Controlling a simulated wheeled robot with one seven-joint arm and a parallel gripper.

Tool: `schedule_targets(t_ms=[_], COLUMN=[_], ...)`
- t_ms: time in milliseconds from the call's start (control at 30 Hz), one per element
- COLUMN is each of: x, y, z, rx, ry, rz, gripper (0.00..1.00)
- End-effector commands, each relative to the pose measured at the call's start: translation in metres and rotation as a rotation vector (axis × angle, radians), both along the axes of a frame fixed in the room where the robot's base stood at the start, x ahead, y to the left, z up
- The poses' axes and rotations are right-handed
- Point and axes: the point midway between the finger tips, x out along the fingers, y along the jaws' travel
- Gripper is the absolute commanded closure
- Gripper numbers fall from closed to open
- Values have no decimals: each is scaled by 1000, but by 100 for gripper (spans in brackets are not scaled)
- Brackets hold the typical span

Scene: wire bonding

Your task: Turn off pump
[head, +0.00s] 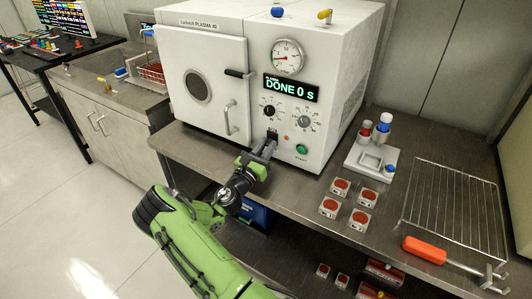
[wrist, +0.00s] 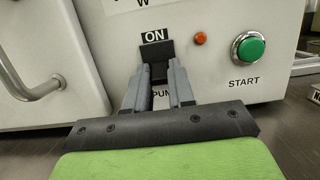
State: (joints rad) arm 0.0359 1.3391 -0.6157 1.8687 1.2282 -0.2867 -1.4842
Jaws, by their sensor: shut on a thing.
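The pump switch is a black rocker (wrist: 156,54) on the plasma machine's front panel, with an "ON" label above it and a partly hidden "PUMP" label below. My gripper (wrist: 157,75) is at the switch, with its two fingers close together around the rocker's lower part. In the head view my gripper (head: 270,140) reaches the lower front panel, left of the green START button (head: 301,149).
A small orange lamp (wrist: 200,38) and the START button (wrist: 248,47) are right of the switch. The door handle (wrist: 35,88) is to the left. On the bench are several red-topped blocks (head: 330,206), a white holder (head: 368,160), a wire rack (head: 450,200) and an orange-handled tool (head: 424,250).

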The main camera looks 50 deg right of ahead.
Motion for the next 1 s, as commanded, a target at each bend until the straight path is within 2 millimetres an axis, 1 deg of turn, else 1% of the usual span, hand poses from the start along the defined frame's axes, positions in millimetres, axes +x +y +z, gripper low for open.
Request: schedule_targets(t_ms=[267,300,433,667,767,867,1000], x=[0,0,0,0,0,-1,-4], y=[0,0,0,0,6,23,62], z=[-1,-1,-1,-1,-2,-6,-14], rx=[5,5,5,4,5,6,5], ry=[0,0,0,0,2,6,7], rz=[0,0,0,0,1,4,7], gripper=[100,71,51,51,51,51,51])
